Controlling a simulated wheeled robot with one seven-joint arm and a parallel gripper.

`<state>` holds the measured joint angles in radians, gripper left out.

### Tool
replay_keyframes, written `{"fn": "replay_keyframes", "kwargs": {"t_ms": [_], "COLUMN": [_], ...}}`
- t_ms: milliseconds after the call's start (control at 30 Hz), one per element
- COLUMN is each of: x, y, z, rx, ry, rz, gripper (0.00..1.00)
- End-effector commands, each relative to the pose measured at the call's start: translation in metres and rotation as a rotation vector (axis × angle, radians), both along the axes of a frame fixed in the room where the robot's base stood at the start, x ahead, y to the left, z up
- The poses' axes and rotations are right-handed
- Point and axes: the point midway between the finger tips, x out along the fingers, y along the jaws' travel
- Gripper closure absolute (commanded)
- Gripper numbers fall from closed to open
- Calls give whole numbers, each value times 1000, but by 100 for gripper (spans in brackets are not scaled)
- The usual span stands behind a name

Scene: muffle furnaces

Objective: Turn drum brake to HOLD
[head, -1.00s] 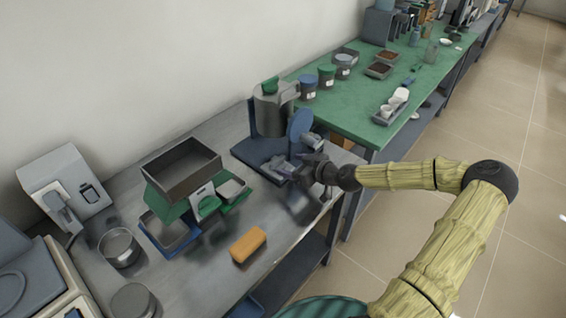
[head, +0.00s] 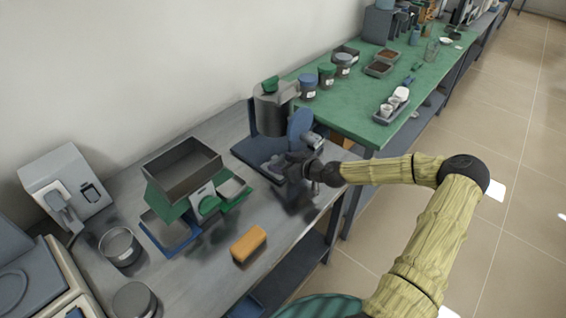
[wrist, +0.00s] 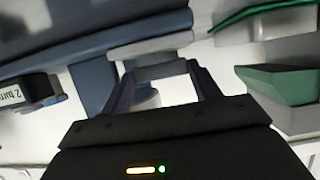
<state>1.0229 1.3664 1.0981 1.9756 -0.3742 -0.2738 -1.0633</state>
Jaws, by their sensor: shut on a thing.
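The drum machine stands on a dark blue base (head: 243,152) at the back of the grey bench, with a grey drum (head: 272,112) and a round blue disc (head: 301,124) at its side. My gripper (head: 290,168) is low in front of the drum, at the base's right side. In the wrist view my gripper's two fingers (wrist: 162,85) close on a pale grey bar (wrist: 160,71), which looks like the brake lever. A small dark block (wrist: 30,90) with a partly legible white label shows at left. The HOLD mark is not readable.
Left of the machine are an open grey-and-green tray unit (head: 181,170) and an orange block (head: 248,244). A green-topped bench (head: 350,100) with jars and trays lies behind. The bench's front edge runs below my arm.

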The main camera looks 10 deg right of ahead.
Motion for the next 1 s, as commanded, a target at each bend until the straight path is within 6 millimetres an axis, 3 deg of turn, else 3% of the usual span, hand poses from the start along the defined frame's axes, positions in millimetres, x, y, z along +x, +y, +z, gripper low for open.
{"fn": "replay_keyframes", "kwargs": {"t_ms": [467, 1000], "x": [-2, -5], "y": [4, 15], "z": [1, 1], "rx": [-5, -4], "ry": [0, -3], "rz": [-126, -512], "gripper": [61, 61]}}
